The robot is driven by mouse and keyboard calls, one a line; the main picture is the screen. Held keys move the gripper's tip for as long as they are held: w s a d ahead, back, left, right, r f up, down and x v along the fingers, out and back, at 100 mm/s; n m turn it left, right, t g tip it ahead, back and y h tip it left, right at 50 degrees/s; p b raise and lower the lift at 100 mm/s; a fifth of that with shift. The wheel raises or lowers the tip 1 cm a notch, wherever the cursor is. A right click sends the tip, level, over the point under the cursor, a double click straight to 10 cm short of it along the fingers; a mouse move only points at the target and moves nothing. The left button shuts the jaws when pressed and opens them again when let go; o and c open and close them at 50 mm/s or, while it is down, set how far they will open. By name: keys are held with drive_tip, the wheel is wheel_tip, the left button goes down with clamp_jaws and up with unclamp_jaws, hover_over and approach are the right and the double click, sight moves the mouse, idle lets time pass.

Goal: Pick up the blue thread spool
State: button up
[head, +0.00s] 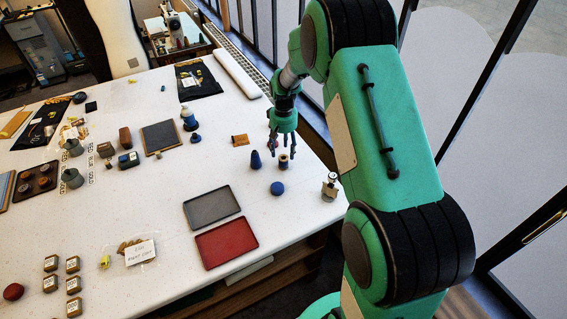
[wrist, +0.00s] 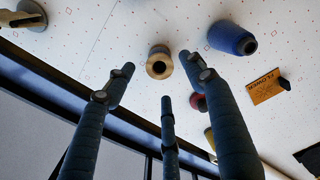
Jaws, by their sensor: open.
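A dark blue tapered cone-shaped spool (head: 256,160) stands on the white table, left of a small spool with tan ends (head: 283,162). In the wrist view the blue cone (wrist: 230,38) is at upper right with a dark hole in its end, and the tan-ended spool (wrist: 159,62) is near the middle. My gripper (head: 281,151) points down, its fingers open and empty, just above and behind these two. In the wrist view my gripper's fingers (wrist: 160,88) are spread; the tan-ended spool lies nearest the space between them, the blue cone outside. I see no contact.
A blue round piece (head: 277,188) lies in front of the spools, and a small metal-topped object (head: 329,186) stands to the right. An orange card (head: 240,140) lies to the left. Grey (head: 211,206) and red (head: 227,241) trays sit nearer the front edge.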

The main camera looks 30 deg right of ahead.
sight(283, 157)
drive_tip(key=shift+w+f, duration=0.1)
drive_tip(key=shift+f, duration=2.5)
drive_tip(key=shift+c, duration=0.5)
drive_tip(key=c, duration=1.1)
